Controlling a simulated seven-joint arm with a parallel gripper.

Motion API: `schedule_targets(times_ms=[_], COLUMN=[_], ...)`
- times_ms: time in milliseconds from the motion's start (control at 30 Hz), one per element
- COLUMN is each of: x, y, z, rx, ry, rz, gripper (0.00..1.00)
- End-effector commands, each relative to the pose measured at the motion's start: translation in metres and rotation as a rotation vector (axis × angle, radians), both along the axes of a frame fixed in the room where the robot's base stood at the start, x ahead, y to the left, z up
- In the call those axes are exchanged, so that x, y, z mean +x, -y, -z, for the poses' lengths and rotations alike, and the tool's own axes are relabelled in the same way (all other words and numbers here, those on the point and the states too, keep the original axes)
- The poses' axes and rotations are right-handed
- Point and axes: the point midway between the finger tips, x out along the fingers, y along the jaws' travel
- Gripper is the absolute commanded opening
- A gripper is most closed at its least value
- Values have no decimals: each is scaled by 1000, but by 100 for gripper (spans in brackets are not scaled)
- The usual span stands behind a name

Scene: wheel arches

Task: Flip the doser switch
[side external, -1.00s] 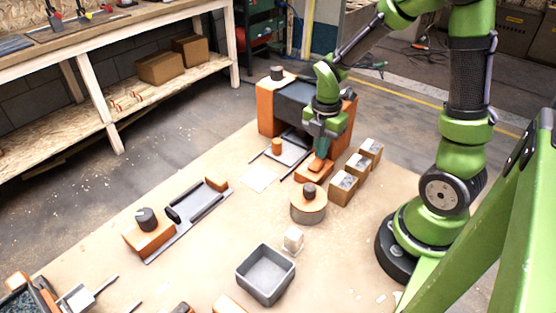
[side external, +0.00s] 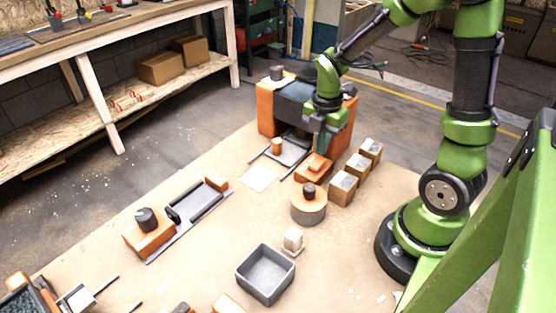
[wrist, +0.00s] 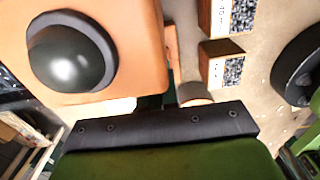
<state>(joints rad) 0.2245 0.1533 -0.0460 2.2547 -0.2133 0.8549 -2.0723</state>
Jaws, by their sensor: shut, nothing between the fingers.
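The orange and dark machine (side external: 265,106), apparently the doser, stands at the far end of the board in the side view. A small orange box with a raised orange piece (side external: 316,164) sits at its front right; this piece looks like the switch. My gripper (side external: 320,152) points down just above and behind it, shut and empty. I cannot tell whether the fingertips touch it. In the wrist view, my dark gripper body (wrist: 160,122) hides most of the fingers and the switch. A large orange block (wrist: 135,50) with a dark domed knob (wrist: 70,55) fills the upper left.
Several light brown boxes (side external: 343,188) stand in a row right of the switch. A round pale drum with a dark knob (side external: 309,190) stands in front. A grey open bin (side external: 265,274) and a long grey tray (side external: 198,203) lie nearer. The board between them is mostly clear.

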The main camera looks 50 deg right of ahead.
Motion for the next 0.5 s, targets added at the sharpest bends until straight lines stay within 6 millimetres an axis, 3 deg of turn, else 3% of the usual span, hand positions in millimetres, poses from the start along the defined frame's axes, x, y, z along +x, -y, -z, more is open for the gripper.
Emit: schedule_targets(times_ms=[500], x=[1], y=[0], z=[-42], rx=[-1], ry=[3], rz=[-1], gripper=[0])
